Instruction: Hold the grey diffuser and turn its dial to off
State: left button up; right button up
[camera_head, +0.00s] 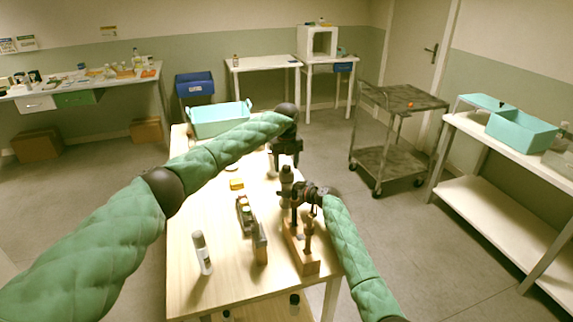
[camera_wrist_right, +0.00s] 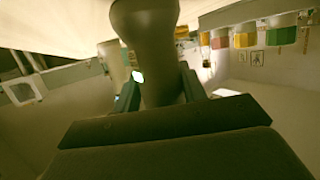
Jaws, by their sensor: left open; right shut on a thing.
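The grey diffuser (camera_head: 286,178) stands upright near the table's right side in the head view. My right gripper (camera_head: 295,192) is shut on its body from the right. My left gripper (camera_head: 285,164) is open, pointing down just above the diffuser's top. I cannot tell whether it touches. The dial and its setting are too small or hidden to make out.
A wooden rack (camera_head: 305,262) with bottles stands in front of the right gripper. A teal crate (camera_head: 215,122) is at the far end.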

pick_arm(q)
jog(key=shift+c, duration=0.4)
jog(key=c, duration=0.9)
jog(key=shift+m, duration=0.3)
jog(key=m, duration=0.3)
jog(key=shift+m, duration=2.6)
jog(key=o, duration=1)
